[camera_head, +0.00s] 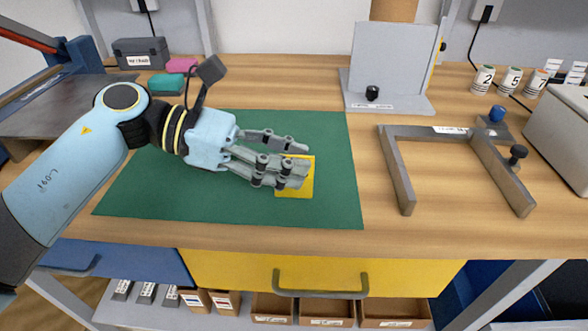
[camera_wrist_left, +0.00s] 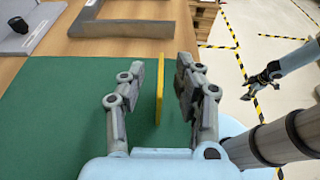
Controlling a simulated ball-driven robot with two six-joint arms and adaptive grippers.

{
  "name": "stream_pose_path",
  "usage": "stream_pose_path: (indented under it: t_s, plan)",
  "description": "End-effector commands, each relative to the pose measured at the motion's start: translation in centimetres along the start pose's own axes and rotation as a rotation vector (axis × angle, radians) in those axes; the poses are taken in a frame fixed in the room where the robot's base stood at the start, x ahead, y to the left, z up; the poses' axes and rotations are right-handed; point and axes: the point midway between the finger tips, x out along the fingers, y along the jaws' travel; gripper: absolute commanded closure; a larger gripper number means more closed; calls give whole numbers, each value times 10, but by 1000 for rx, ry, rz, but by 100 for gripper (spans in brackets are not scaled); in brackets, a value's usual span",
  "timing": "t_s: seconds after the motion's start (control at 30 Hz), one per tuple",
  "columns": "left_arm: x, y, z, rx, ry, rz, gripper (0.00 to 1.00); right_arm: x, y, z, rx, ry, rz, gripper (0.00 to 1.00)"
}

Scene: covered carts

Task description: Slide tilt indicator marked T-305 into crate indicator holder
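A thin yellow plate (camera_head: 306,184), possibly the tilt indicator, shows face-on on the green mat side; no T-305 marking is readable. My left gripper (camera_head: 297,162) reaches around it from the left, with fingers in front of and behind it. In the left wrist view the yellow plate (camera_wrist_left: 159,90) appears edge-on between the fingers of my left gripper (camera_wrist_left: 160,82), with a gap on both sides. Whether the plate touches the mat is unclear. My right gripper (camera_wrist_left: 262,78) hangs over the floor with spread fingers. I cannot tell which thing is the indicator holder.
A grey stand (camera_head: 388,62) with an upright panel and a black knob is behind the mat (camera_head: 335,135). A grey U-shaped frame (camera_head: 398,165) lies to the right. Small numbered containers (camera_head: 511,80) and a grey box (camera_head: 565,128) are further right. The mat's front left is clear.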

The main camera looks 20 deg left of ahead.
Motion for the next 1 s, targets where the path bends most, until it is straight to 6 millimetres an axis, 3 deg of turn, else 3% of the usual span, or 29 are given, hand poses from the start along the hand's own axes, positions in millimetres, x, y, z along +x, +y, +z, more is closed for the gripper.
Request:
stream_pose_path:
  t_s: [0.3,0.57,1.0]
  plan:
    - [9,0,-1,1,1,0,67,-1,0,-1,0,2,0,27]
    - [9,0,0,0,1,0,100,-1,-3,-1,2,2,-3,27]
    - [8,0,3,2,0,0,100,-1,-4,-1,2,2,-4,27]
